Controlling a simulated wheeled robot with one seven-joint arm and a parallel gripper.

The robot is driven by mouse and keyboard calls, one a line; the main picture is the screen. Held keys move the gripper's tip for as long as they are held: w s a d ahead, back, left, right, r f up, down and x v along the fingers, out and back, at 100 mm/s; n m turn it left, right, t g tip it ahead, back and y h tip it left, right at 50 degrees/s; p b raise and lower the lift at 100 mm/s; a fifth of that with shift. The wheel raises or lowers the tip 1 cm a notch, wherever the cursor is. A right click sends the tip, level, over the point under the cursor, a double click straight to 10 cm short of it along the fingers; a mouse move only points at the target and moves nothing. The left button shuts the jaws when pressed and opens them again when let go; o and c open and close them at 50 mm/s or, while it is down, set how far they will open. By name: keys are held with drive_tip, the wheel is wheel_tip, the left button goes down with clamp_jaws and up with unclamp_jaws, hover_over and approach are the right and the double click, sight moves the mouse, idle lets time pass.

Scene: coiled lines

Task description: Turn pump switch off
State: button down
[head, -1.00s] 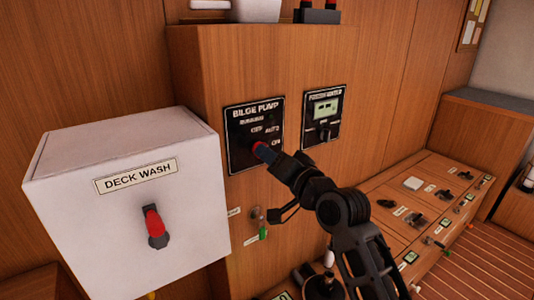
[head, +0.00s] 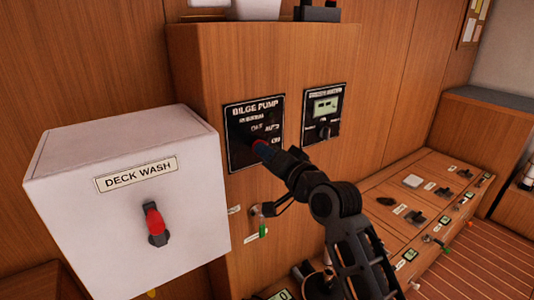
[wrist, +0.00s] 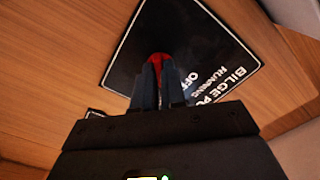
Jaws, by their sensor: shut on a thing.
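The black bilge pump panel (head: 240,152) is on the front of the wooden cabinet, with white OFF, AUTO and ON lettering on its right half. It also shows in the wrist view (wrist: 133,62), tilted, with OFF readable beside the fingers. My gripper (head: 266,152) is at the panel's lower right in the head view. In the wrist view its fingers (wrist: 159,75) are shut on the red pump switch (wrist: 160,57), and only a bit of red shows between and beyond them. The fingers hide most of the switch, so I cannot tell which position it points to.
A white deck wash box (head: 125,205) with its own red switch (head: 153,220) juts out at the left. A second panel with a small display (head: 323,115) is right of the pump panel. A small green-handled valve (head: 262,227) is below my gripper. A low wooden console (head: 430,205) stands at the right.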

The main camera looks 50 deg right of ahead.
drive_tip(key=shift+n, duration=0.4)
drive_tip(key=shift+f+n+b, duration=0.1)
drive_tip(key=shift+n+b, duration=1.35)
drive_tip(key=shift+n, duration=2.55)
drive_tip(key=shift+d, duration=0.1)
drive_tip(key=c, duration=1.2)
unclamp_jaws()
drive_tip(key=shift+s, duration=0.1)
drive_tip(key=b+v, duration=0.1)
drive_tip(key=v, duration=0.6)
drive_tip(key=shift+s, duration=0.35)
